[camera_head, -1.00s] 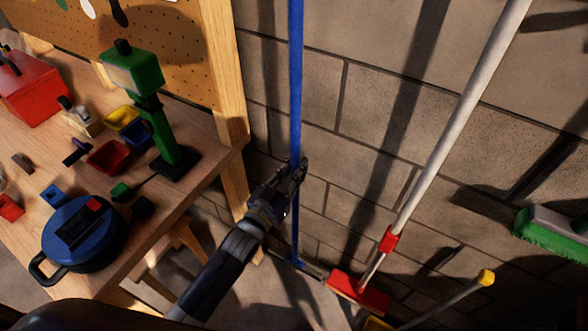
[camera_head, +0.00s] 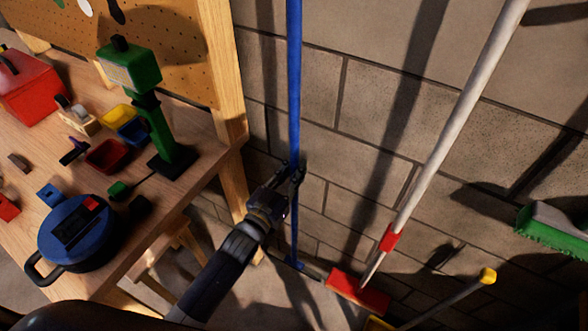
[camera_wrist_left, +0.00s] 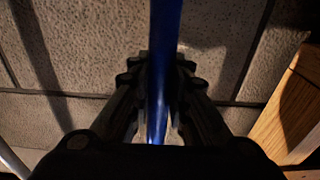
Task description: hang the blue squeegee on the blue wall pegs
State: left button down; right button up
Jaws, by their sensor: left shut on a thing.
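The blue squeegee (camera_head: 294,95) stands close to upright in front of the block wall in the head view. Its long blue handle runs out of the top of the picture, and its head is low near the floor. My left gripper (camera_head: 295,178) is shut on the lower part of the handle. In the left wrist view the handle (camera_wrist_left: 165,50) passes between the two fingers (camera_wrist_left: 160,100). The blue wall pegs are not in view. My right gripper is not in view.
A workbench (camera_head: 120,240) with a blue round device (camera_head: 75,235), green stand (camera_head: 160,130) and red toolbox (camera_head: 30,85) is at left. A white-handled red broom (camera_head: 358,292) leans right of the squeegee. A green brush (camera_head: 555,232) is at far right.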

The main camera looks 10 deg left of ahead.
pick_arm(q)
jog(key=shift+f, duration=0.1)
jog(key=c, duration=1.4)
grip_release()
jog(key=shift+c, duration=0.2)
jog(key=r+v, duration=0.1)
jog(key=v, duration=1.1)
jog(key=s+a+f+g+y, duration=0.1)
jog(key=s+a+f+g, duration=0.15)
jog(key=f, duration=0.85)
jog(key=s+a+f+n+g+y, duration=0.1)
jog(key=s+f+g+y, duration=0.2)
jog(key=f, duration=0.8)
jog(key=s+a+f+g, duration=0.2)
jog(key=s+f, duration=0.2)
jog(key=f, duration=0.7)
jog(key=s+a+f+g, duration=0.1)
jog(key=s+f+g, duration=0.2)
jog(key=s, duration=0.6)
jog(key=s+a+f+g+y, duration=0.1)
jog(key=s+a+f+g, duration=0.1)
jog(key=s+f, duration=0.6)
jog(key=s+a+f+g+y, duration=0.1)
jog(key=s+f+g, duration=0.3)
jog(key=s, duration=0.7)
jog(key=shift+a+f+n, duration=0.3)
jog(key=shift+f, duration=0.5)
jog(key=shift+w, duration=0.1)
